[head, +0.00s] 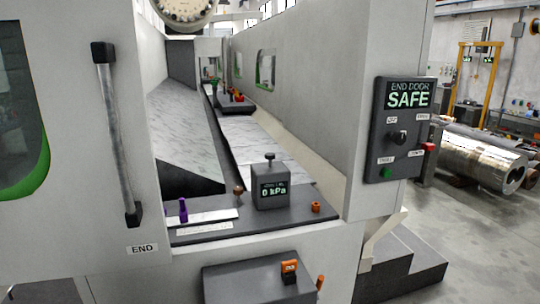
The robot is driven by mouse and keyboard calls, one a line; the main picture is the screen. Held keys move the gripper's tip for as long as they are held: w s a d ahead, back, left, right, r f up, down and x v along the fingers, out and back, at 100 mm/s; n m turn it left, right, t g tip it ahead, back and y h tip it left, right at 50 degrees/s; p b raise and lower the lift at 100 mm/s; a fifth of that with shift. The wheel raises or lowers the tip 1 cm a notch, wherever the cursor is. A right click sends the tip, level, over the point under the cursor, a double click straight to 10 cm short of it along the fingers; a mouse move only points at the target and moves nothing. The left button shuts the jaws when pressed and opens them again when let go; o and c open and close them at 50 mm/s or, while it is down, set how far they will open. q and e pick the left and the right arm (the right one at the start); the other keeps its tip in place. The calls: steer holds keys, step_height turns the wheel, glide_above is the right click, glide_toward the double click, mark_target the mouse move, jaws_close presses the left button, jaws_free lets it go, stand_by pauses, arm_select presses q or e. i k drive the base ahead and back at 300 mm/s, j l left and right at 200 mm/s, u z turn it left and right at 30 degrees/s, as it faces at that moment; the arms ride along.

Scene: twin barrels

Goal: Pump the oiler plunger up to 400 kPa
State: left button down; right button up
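The oiler (271,187) is a dark grey box on a dark shelf inside the machine opening. Its small display reads 0 kPa, with a line of text above too small to read surely. The plunger (270,157) is a dark knob on a short stem, standing up from the top of the box. Nothing touches it. Neither of my grippers is in the head view.
The dark shelf (250,226) also holds a purple item (183,210), a brown knob (238,190) and an orange piece (315,207). A control panel (402,130) reading END DOOR SAFE is at right. A door handle (118,130) stands out at left.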

mark_target(269, 156)
steer(key=i+l, duration=0.25)
steer(key=i+l+u, duration=0.1)
steer(key=i+l, duration=0.15)
steer(key=l, duration=0.2)
steer(key=i+l+u, duration=0.1)
steer(key=l, duration=0.25)
steer(key=i+l, duration=0.35)
steer(key=i+l+u, duration=0.1)
steer(key=l, duration=0.35)
steer(key=i+l, duration=0.3)
steer(key=i+l+u, duration=0.1)
steer(key=l, duration=0.4)
steer(key=i, duration=0.1)
